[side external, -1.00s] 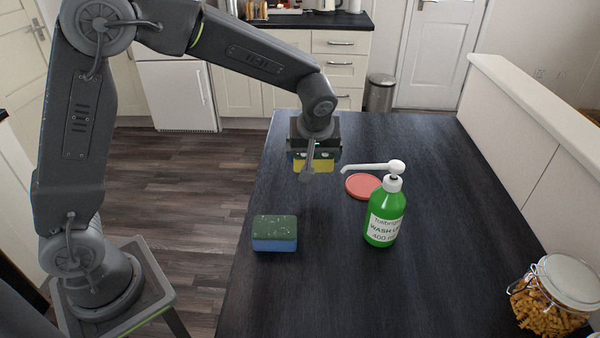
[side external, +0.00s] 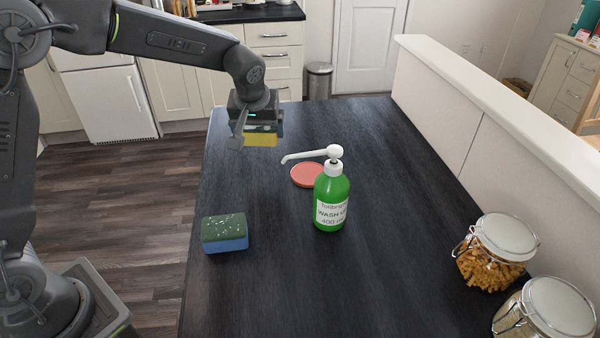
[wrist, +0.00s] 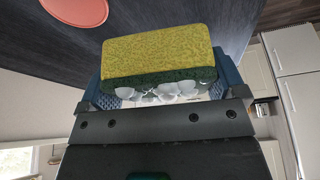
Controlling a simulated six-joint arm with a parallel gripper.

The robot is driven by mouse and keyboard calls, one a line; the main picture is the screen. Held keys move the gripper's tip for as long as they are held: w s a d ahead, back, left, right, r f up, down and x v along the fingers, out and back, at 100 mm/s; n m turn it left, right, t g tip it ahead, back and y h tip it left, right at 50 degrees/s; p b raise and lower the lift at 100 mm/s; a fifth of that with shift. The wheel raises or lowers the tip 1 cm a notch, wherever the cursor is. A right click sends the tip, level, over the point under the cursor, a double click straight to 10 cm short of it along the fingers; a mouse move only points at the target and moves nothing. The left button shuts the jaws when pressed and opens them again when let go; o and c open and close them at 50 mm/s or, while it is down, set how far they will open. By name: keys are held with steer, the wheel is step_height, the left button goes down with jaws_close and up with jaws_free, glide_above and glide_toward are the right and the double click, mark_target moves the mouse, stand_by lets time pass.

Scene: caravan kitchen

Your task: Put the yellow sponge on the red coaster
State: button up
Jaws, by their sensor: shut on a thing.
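The yellow sponge (side external: 260,140) has a green scouring side. It is held in my gripper (side external: 257,128), yellow face down, above the far left part of the dark worktop. In the wrist view the sponge (wrist: 157,57) sits between the two blue fingers of my gripper (wrist: 160,85), its green side towards the palm. The red coaster (side external: 307,174) is a flat disc on the worktop, to the right of the sponge and nearer the camera. Its right edge is hidden behind the green bottle. The coaster is also at the top left of the wrist view (wrist: 77,10), apart from the sponge.
A green pump bottle (side external: 332,200) stands just in front of the coaster, its white spout reaching left above it. A blue sponge with a green top (side external: 225,234) lies front left. Glass jars (side external: 495,252) stand front right. A low wall (side external: 480,130) borders the right.

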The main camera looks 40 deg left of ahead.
steer(key=shift+w+a+r+m, duration=0.4)
steer(key=shift+w+a+m, duration=0.1)
steer(key=shift+w, duration=0.1)
steer(key=shift+w+a+r+m, duration=0.4)
steer(key=shift+w+m, duration=0.1)
steer(key=shift+w, duration=0.1)
glide_above(310, 169)
steer(key=s, duration=0.1)
steer(key=shift+t, duration=0.3)
steer(key=f, duration=0.6)
steer(key=shift+s+d+f, duration=0.15)
steer(key=shift+d+f, duration=0.05)
steer(key=shift+f, duration=2.2)
steer(key=shift+f, duration=0.15)
steer(key=o, duration=0.6)
